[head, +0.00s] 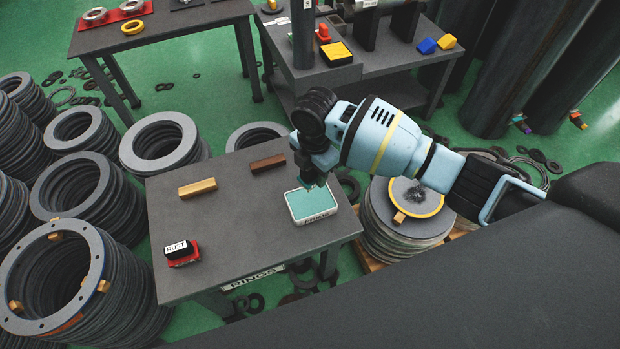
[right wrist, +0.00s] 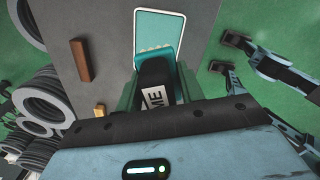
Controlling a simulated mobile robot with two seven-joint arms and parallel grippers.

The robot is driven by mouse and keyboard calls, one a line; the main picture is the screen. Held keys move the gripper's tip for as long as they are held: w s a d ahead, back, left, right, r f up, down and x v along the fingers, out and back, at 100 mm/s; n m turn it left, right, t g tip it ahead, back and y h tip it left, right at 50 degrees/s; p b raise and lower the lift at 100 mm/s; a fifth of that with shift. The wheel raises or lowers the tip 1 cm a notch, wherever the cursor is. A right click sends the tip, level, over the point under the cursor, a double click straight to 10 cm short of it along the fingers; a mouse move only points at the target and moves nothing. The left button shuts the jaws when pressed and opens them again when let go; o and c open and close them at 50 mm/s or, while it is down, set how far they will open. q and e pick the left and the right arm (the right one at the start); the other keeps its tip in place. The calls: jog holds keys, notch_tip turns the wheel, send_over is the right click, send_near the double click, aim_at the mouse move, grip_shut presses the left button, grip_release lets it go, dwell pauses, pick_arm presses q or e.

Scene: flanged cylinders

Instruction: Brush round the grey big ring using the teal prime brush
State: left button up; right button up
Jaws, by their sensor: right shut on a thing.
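My right gripper (head: 314,178) is shut on the teal prime brush, straight above the paint tray. In the right wrist view the brush (right wrist: 156,92) has a dark handle with a white label reading "ME" and pale bristles at the teal paint. Contact is hard to judge. The white-rimmed prime tray (head: 318,218) stands at the table's right end and also shows in the right wrist view (right wrist: 179,14). A big grey ring (head: 88,245) with several gold blocks lies tilted on a stack at front left, apart from the brush. My left gripper is out of view.
The grey table (head: 220,235) also holds a gold bar (head: 197,187), a brown bar (head: 268,162) and a red rust brush (head: 182,254). Ring stacks (head: 160,140) crowd the left floor. A stack with a yellow-edged disc (head: 430,205) stands right.

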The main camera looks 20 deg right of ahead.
aim_at(311, 179)
jog(key=f, duration=0.1)
jog(key=f+n, duration=0.1)
jog(key=n, duration=0.1)
jog(key=shift+w+a+f, duration=0.15)
jog(key=shift+w+f, duration=0.1)
jog(key=shift+f, duration=0.15)
jog(key=shift+w+a+f+n+b, duration=0.1)
jog(key=shift+f+n+b, duration=0.3)
jog(key=shift+n, duration=0.4)
jog(key=shift+f, duration=0.2)
notch_tip(311, 179, down, 2)
jog(key=shift+f+b, duration=0.25)
jog(key=shift+b, duration=0.75)
notch_tip(311, 179, down, 2)
jog(key=shift+f+b, duration=0.25)
jog(key=shift+b, duration=0.8)
jog(key=shift+f, duration=0.2)
jog(key=shift+f+b, duration=0.15)
jog(key=shift+b, duration=0.25)
